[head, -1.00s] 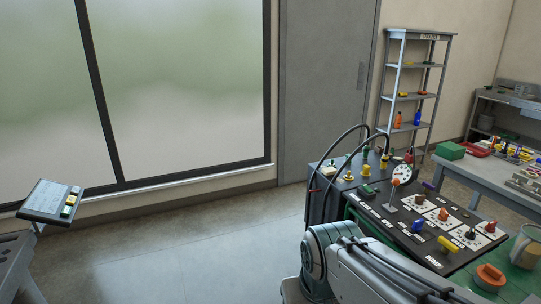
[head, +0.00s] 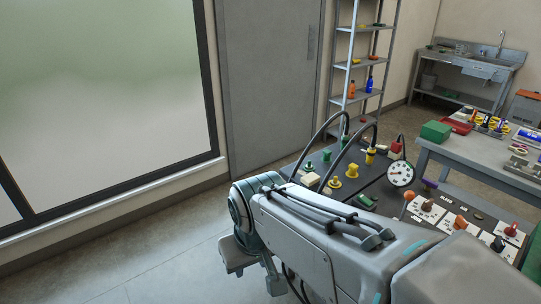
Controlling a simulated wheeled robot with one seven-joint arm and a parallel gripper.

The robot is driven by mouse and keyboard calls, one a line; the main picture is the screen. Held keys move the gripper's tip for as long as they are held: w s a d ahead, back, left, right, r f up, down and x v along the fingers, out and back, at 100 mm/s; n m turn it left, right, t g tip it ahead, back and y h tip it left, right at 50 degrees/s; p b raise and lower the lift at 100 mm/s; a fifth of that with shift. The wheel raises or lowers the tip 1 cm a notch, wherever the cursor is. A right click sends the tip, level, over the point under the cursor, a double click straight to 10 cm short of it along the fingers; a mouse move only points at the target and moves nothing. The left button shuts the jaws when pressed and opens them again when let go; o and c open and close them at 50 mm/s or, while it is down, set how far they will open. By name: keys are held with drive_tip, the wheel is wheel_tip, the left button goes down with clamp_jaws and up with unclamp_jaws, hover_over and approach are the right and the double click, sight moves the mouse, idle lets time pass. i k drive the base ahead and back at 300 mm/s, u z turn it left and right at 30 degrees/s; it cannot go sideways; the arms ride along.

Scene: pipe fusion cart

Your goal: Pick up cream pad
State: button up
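A small cream block (head: 310,179), which looks like the cream pad, lies at the far left part of the dark cart top (head: 378,190). It is beside a yellow knob and behind my raised arm. My grey arm crosses the lower middle of the head view and hides much of the cart. My gripper's fingers do not show, so I cannot see where they are relative to the pad.
Black hoses arch over the cart near a round gauge (head: 401,174), yellow fittings and switches. A workbench (head: 469,158) with a green box (head: 435,132) stands to the right. A shelf (head: 353,100) stands behind. The floor at left is clear.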

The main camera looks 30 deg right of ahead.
sight(309, 180)
drive_tip(key=i, duration=2.45)
drive_tip(key=z, duration=3.8)
